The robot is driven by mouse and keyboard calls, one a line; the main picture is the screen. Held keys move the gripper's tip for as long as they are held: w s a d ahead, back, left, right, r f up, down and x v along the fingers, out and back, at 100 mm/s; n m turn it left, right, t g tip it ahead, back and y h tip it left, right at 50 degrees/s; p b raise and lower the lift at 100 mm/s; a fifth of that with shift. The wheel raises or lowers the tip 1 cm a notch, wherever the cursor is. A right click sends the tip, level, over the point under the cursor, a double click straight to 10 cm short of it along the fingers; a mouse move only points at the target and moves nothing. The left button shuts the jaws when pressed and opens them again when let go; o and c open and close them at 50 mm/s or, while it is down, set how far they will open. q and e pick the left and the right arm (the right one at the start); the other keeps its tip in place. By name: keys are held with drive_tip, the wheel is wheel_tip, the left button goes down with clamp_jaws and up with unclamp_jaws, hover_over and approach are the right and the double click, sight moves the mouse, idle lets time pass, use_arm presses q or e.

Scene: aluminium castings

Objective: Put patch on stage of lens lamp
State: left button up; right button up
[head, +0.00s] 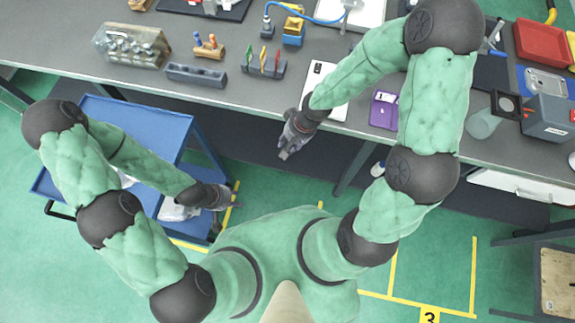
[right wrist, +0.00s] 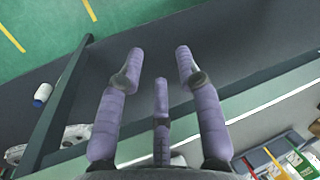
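I cannot tell for certain which piece is the patch; a flat purple plate (head: 384,108) with a pale label lies on the bench, near its front edge. The lens lamp seems to be the dark square frame with a round lens (head: 507,104), at the bench's right side. My right gripper (head: 291,141) hangs in front of the bench edge, left of the purple plate. In the right wrist view its purple fingers (right wrist: 160,66) are spread, with nothing between them. My left gripper (head: 226,197) is low beside the blue cart; its fingers are too small to read.
The grey bench (head: 225,95) holds a clear box of parts (head: 132,45), a slotted block (head: 265,65), a white panel (head: 322,92), a red tray (head: 543,44) and a grey-blue box (head: 549,118). A blue cart (head: 130,120) stands at left. Green floor lies in front.

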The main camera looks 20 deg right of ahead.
drive_tip(key=s+a+f, duration=0.3)
drive_tip(key=s+f, duration=0.6)
drive_tip(key=f, duration=0.4)
drive_tip(key=shift+a+f+g+y, duration=0.15)
drive_tip(key=shift+a+g+y, duration=0.05)
drive_tip(key=shift+g+y, duration=0.2)
